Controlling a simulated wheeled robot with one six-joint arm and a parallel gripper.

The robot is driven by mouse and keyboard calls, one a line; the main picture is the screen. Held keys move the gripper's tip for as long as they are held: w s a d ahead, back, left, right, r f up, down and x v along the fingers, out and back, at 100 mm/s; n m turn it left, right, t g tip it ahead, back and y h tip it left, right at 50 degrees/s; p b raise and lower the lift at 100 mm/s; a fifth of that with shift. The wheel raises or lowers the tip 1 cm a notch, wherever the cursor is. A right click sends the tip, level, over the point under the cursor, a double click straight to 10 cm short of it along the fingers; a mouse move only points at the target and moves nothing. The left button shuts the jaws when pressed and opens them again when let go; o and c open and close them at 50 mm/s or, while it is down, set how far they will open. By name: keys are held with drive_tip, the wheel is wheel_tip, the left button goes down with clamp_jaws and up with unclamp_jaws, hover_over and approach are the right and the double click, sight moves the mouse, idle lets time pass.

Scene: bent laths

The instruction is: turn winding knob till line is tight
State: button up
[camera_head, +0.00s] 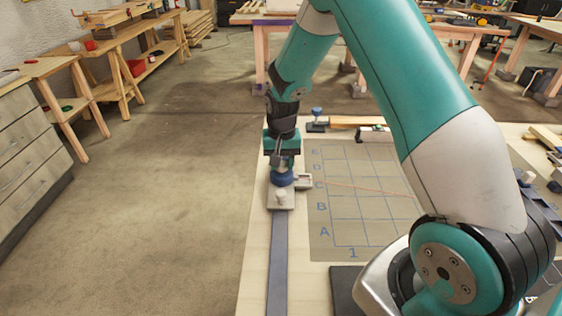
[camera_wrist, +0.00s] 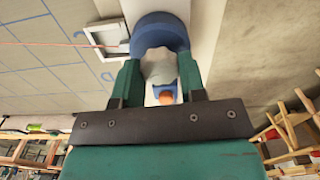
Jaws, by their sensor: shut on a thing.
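My gripper (camera_head: 282,168) points down at the left edge of the table, over a round blue part (camera_head: 282,181) on a grey block. In the wrist view its green fingers (camera_wrist: 160,75) are shut on a pale lobed knob (camera_wrist: 158,64), in front of the blue round part (camera_wrist: 160,28). A thin orange-red line (camera_head: 365,189) runs right from the block's small square frame (camera_head: 304,181) across the grid mat. It also shows in the wrist view (camera_wrist: 50,44), where its visible stretch looks straight. Its far end is hidden behind my arm.
A flat blue-grey strip (camera_head: 278,265) runs along the table's left side towards me. A short pale post (camera_head: 281,197) stands on the block's near end. A grid mat (camera_head: 345,238) lies to the right. Bars and a blue-knobbed clamp (camera_head: 317,114) lie at the table's back.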

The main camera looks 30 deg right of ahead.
drive_tip(key=m, duration=1.4)
drive_tip(key=shift+w+r+m, duration=0.1)
drive_tip(key=shift+m, duration=0.2)
drive_tip(key=m, duration=0.4)
drive_tip(key=shift+a+m, duration=0.1)
drive_tip(key=shift+m, duration=2.4)
drive_tip(key=o, duration=0.9)
